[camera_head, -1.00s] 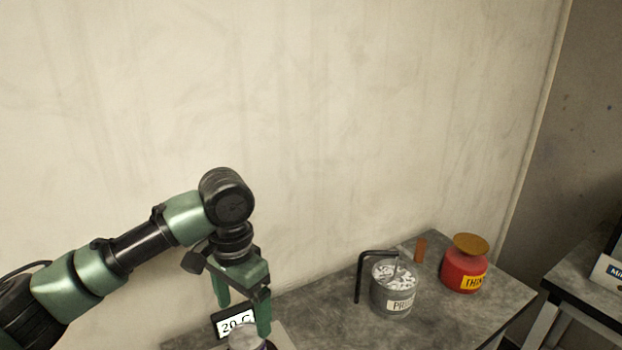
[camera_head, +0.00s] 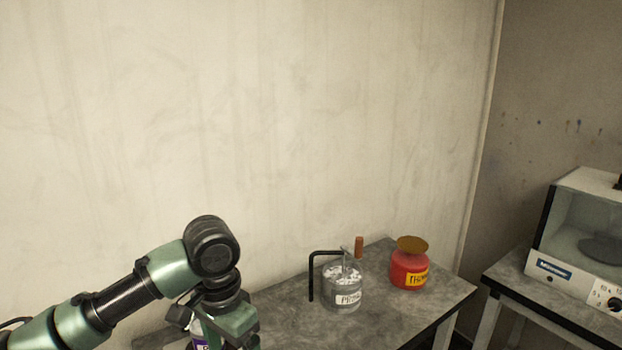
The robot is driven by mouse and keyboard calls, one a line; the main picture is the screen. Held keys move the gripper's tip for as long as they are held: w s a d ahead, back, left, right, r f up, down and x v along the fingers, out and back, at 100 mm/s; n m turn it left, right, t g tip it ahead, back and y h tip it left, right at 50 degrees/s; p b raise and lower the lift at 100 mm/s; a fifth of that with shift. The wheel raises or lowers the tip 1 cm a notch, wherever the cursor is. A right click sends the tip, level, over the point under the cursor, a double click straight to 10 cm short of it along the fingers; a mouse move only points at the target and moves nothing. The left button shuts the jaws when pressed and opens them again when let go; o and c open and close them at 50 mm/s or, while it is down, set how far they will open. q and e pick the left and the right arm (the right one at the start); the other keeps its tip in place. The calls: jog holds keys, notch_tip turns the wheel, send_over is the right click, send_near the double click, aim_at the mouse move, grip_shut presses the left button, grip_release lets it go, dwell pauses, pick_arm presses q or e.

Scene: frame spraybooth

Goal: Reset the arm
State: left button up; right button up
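My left arm, green and black, comes in from the lower left. Its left gripper (camera_head: 222,338) points down at the bottom edge, over the left part of the grey table. The fingertips are cut off by the frame, so I cannot tell whether it is open or shut. A small object with a white and purple label (camera_head: 201,340) shows partly behind the gripper. My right arm and gripper are not in view.
On the grey table (camera_head: 290,325) stand a labelled glass container (camera_head: 343,289) with pale pieces, a black bent rod (camera_head: 311,280), a brown piece (camera_head: 359,247) and a red container (camera_head: 407,270). A white machine (camera_head: 580,240) stands on another table at the right. A wall rises behind.

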pick_arm(q)
jog(key=s+d+f+t+h, duration=0.1)
jog(key=s+d+f+h, duration=0.1)
jog(key=s+d+f, duration=0.4)
jog(key=s+d+f+t+h, duration=0.15)
jog(key=s+f, duration=0.25)
jog(key=f, duration=0.5)
jog(key=s+a+f+n+y, duration=0.2)
jog(key=s+a+f+n, duration=0.15)
jog(key=s+a, duration=0.35)
jog(key=s+a+f+n+y, duration=0.2)
jog(key=s+a+f, duration=0.2)
jog(key=s+a, duration=0.35)
jog(key=s+f+x, duration=0.1)
jog(key=s+x, duration=0.2)
jog(key=x, duration=0.9)
jog(key=s+x, duration=0.3)
jog(key=x, duration=0.9)
jog(key=s+a+f+g, duration=0.1)
jog(key=s+a+f, duration=0.2)
jog(key=s+f, duration=1.3)
jog(key=shift+s+f+m+g, duration=0.35)
jog(key=shift+s+f, duration=0.05)
jog(key=shift+s, duration=0.2)
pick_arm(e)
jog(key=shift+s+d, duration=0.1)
